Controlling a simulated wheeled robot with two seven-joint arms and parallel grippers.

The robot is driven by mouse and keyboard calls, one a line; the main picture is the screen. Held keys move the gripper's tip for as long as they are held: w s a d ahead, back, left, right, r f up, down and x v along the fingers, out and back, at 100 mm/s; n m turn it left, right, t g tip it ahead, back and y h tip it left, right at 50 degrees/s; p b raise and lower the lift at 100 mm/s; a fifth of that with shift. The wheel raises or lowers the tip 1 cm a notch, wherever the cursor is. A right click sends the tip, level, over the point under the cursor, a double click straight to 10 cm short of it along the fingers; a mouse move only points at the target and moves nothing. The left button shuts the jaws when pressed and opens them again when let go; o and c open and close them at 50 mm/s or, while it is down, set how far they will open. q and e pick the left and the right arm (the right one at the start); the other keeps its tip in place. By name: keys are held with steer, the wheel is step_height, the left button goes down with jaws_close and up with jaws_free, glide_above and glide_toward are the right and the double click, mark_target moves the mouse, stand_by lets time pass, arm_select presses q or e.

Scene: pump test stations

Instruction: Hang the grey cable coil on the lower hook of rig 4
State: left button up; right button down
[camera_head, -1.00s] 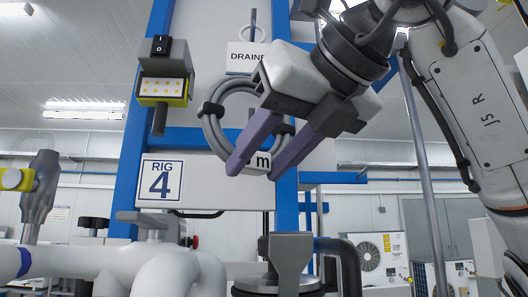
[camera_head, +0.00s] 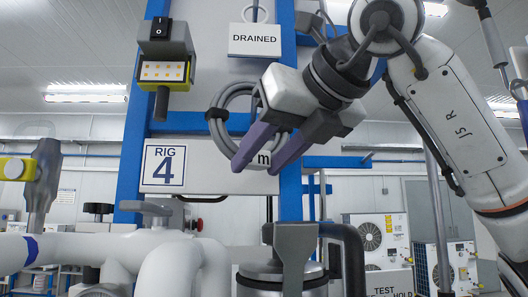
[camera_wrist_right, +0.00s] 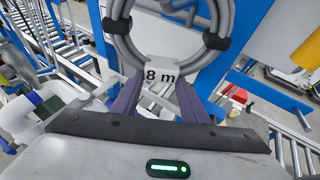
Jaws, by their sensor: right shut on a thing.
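The grey cable coil (camera_head: 216,125) has dark ties and a white "8 m" tag, and hangs upright in front of rig 4's white panel. My right gripper (camera_head: 258,160) is shut on the coil at its lower part, by the tag. In the right wrist view its purple fingers (camera_wrist_right: 157,100) flank the tag, and the coil (camera_wrist_right: 124,48) rises beyond them. The rig 4 sign (camera_head: 163,166) is at the panel's lower left. I cannot make out the lower hook behind the coil and gripper, nor whether the coil touches it. My left gripper is not in view.
A "DRAINED" sign (camera_head: 262,40) hangs above the coil from an upper hook. Blue posts (camera_head: 133,130) frame the panel. White pipes (camera_head: 165,265) and a pump top (camera_head: 290,270) stand below.

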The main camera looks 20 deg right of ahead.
steer(key=shift+w+d+r, duration=0.1)
steer(key=shift+w, duration=0.15)
steer(key=shift+w+d+f, duration=0.15)
steer(key=shift+w+f, duration=0.25)
steer(key=shift+w, duration=0.1)
steer(key=shift+f, duration=0.15)
steer(key=shift+w+f, duration=0.1)
steer(key=shift+f, duration=0.05)
steer(key=c, duration=1.3)
jaws_free()
steer(key=o, duration=0.3)
steer(key=shift+w, duration=0.15)
steer(key=shift+s+b, duration=0.2)
steer(key=shift+b, duration=0.1)
steer(key=b+v, duration=0.1)
steer(key=v, duration=0.9)
steer(key=shift+s, duration=0.1)
